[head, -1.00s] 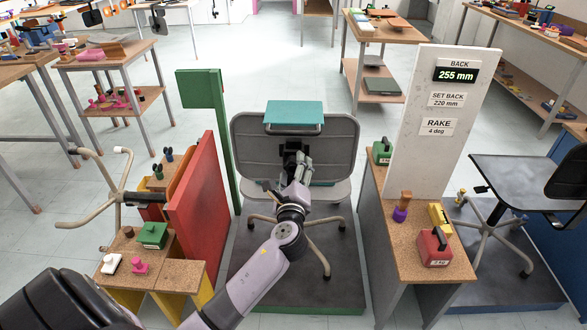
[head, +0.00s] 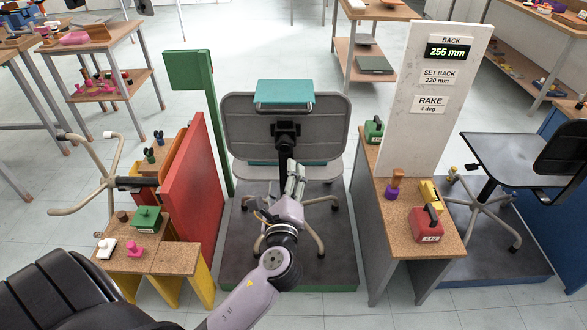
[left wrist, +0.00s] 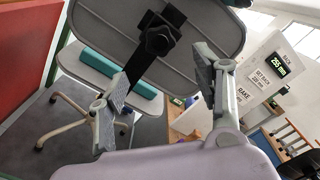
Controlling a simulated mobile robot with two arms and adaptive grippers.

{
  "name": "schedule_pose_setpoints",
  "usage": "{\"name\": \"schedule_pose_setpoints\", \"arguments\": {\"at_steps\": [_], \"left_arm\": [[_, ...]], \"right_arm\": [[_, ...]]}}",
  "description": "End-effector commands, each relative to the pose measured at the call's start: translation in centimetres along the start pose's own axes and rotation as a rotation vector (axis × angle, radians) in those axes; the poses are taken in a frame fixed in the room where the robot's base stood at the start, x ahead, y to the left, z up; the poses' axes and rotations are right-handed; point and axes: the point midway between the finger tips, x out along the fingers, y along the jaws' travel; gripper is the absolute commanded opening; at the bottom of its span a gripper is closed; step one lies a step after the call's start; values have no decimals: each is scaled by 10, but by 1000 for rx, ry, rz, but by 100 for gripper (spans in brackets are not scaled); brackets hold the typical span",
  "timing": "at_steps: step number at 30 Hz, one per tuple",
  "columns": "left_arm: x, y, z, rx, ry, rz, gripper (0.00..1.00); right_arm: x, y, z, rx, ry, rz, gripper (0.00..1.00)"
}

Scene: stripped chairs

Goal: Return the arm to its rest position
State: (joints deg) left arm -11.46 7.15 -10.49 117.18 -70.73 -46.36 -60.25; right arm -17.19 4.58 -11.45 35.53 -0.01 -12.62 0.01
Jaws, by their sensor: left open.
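My left gripper (head: 290,185) is in front of the grey chair in the middle, below the black knob bracket (head: 286,132) on its backrest (head: 239,128). In the left wrist view its two fingers (left wrist: 160,100) are spread with nothing between them. The backrest shows there too, with the black knob (left wrist: 158,40) beyond the fingers and apart from them. A teal block (head: 284,93) sits at the top of the backrest. The display panel (head: 425,100) reads BACK 255 mm, SET BACK 220 mm, RAKE 4 deg. My right gripper is not in view.
A red panel (head: 195,185) and a cork-topped bench (head: 180,258) stand left of the chair. Another bench (head: 397,235) with a red weight (head: 425,225) stands to the right. The chair stands on a dark platform (head: 335,265). Open floor lies behind it.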

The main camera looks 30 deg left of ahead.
Motion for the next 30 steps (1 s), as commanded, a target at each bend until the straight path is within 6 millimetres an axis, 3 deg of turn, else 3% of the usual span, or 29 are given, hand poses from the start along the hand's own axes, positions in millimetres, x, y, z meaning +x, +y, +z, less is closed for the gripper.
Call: {"name": "schedule_pose_setpoints", "arguments": {"at_steps": [7,11,14,20,24,26,30], "left_arm": [[0,2,-2,-2,5,3,60],[1,23,-28,-33,68,41,60],[-2,63,-72,-97,171,116,60],[-39,174,-171,-307,388,372,60],[-86,256,-223,-476,476,598,60],[-112,291,-240,-553,493,705,60],[-181,369,-268,-738,477,969,60]], "right_arm": [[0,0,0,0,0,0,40],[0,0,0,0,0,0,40],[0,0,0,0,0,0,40],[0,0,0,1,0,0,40],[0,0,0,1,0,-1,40],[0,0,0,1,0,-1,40],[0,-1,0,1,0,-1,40]]}}
